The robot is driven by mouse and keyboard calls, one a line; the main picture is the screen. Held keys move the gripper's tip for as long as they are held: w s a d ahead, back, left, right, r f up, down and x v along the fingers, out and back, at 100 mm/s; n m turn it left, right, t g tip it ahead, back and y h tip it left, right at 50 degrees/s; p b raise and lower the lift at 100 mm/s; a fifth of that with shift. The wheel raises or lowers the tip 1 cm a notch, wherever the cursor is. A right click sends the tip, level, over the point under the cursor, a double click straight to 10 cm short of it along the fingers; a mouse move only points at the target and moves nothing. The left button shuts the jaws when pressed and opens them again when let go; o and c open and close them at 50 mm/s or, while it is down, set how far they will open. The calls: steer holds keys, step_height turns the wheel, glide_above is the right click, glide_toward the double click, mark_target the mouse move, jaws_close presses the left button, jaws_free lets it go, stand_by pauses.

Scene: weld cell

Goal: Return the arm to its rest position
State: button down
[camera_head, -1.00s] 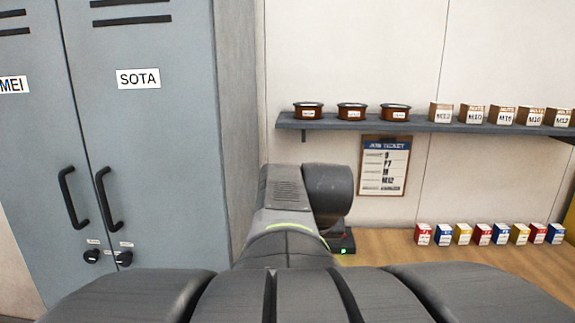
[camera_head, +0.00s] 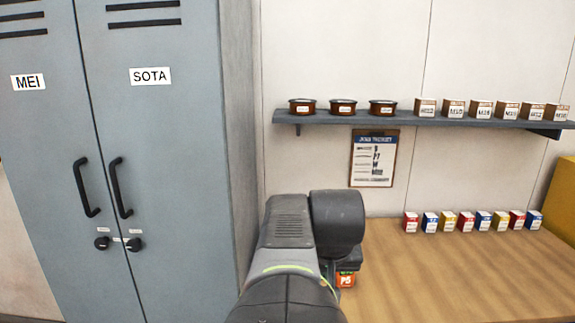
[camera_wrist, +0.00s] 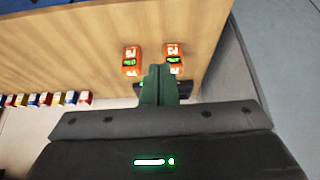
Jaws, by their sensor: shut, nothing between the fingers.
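My arm (camera_head: 287,262) rises from the bottom middle of the head view, with its dark wrist over the left end of the wooden bench. In the wrist view my gripper (camera_wrist: 159,70) has its two green fingers together, with nothing between them. Two orange boxes with green displays stand on the bench close to the fingertips: a left one (camera_wrist: 132,55) and a right one (camera_wrist: 174,52), partly covered by the fingers. In the head view one orange box (camera_head: 346,279) shows below my wrist. The fingers are hidden in the head view.
Grey lockers (camera_head: 165,170) labelled MEI and SOTA stand at left, close to my arm. A shelf (camera_head: 420,122) holds brown tins and small boxes. A job ticket (camera_head: 374,158) hangs below. Several coloured boxes (camera_head: 483,221) line the bench's back. The bench's (camera_head: 470,275) right part is clear.

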steer(key=s+f+g, duration=0.1)
steer(key=s+f, duration=0.2)
steer(key=f, duration=0.2)
steer(key=shift+s+a+f+b, duration=0.25)
steer(key=shift+s+a+b, duration=0.1)
